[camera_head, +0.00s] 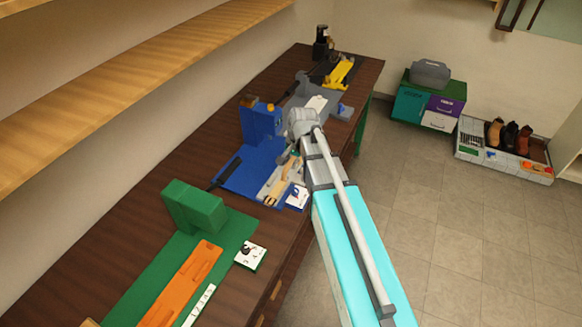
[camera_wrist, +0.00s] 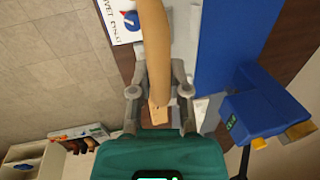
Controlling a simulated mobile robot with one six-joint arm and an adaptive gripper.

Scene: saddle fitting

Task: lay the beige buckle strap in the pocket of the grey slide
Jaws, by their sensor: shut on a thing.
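The beige buckle strap (camera_wrist: 154,45) runs from the top of the wrist view down between my fingers. My gripper (camera_wrist: 159,72) is shut on it, and its far end lies between the finger bases. In the head view the strap (camera_head: 281,180) shows as a tan strip over the grey slide (camera_head: 267,190) on the blue station. The slide is partly hidden under the strap, and I cannot tell whether the strap touches the pocket. In the head view my gripper (camera_head: 291,153) is above the slide's far end, partly hidden by my arm.
A blue press block (camera_head: 262,120) stands behind the slide, and a printed card (camera_head: 297,197) lies beside it. A green station with an orange slide (camera_head: 185,285) is nearer; a yellow slide (camera_head: 340,72) is at the far end. Cabinets (camera_head: 428,105) and a shoe tray stand on the floor.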

